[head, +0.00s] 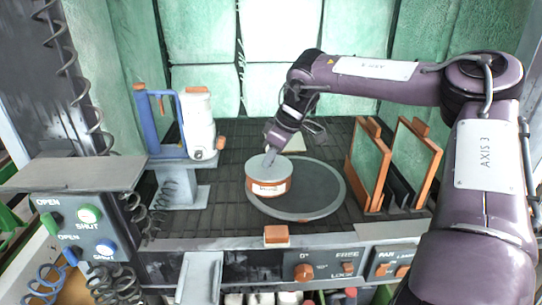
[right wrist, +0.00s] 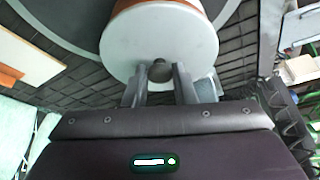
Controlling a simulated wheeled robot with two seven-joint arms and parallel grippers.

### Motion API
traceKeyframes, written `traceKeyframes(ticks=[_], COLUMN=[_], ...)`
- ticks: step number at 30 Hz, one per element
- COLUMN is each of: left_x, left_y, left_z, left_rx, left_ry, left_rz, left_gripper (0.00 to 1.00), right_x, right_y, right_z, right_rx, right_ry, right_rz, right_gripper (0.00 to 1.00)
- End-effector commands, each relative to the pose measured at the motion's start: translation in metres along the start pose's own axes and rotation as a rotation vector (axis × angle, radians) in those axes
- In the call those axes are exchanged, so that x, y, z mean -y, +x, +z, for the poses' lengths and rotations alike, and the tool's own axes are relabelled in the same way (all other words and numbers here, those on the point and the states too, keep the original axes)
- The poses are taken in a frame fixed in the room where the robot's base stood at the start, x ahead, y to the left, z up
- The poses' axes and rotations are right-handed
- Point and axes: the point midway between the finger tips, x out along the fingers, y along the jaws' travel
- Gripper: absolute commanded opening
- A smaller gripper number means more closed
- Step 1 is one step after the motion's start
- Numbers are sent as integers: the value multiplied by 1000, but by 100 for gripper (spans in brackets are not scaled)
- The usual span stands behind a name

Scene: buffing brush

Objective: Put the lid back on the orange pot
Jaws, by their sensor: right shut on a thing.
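The orange pot (head: 267,189) with a white label stands on the left part of a round grey turntable (head: 315,191). A pale grey round lid (head: 256,171) is over the pot's top, roughly lined up with it; I cannot tell whether it sits fully on the rim. My right gripper (head: 269,157) comes down from above and is shut on the lid's dark knob. In the right wrist view the knob (right wrist: 160,71) is between the fingertips of the gripper (right wrist: 159,78), below the lid's middle (right wrist: 158,38). My left gripper is not in view.
A blue stand with a white canister (head: 198,122) is to the left. Orange-framed panels (head: 370,160) stand upright to the right. A control panel with an orange button (head: 276,235) runs along the front.

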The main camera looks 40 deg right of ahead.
Motion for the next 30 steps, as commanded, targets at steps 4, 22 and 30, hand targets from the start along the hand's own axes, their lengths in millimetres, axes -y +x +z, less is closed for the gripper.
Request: traceKeyframes(ticks=[4,22,30], left_x=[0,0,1], left_y=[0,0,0], left_z=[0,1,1], left_rx=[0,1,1], left_ry=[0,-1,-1], left_rz=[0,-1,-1], left_gripper=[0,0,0], right_x=[0,0,0], right_y=[0,0,0], right_z=[0,0,0], right_rx=[0,0,0], right_ry=[0,0,0], right_rz=[0,0,0], right_gripper=[0,56,71])
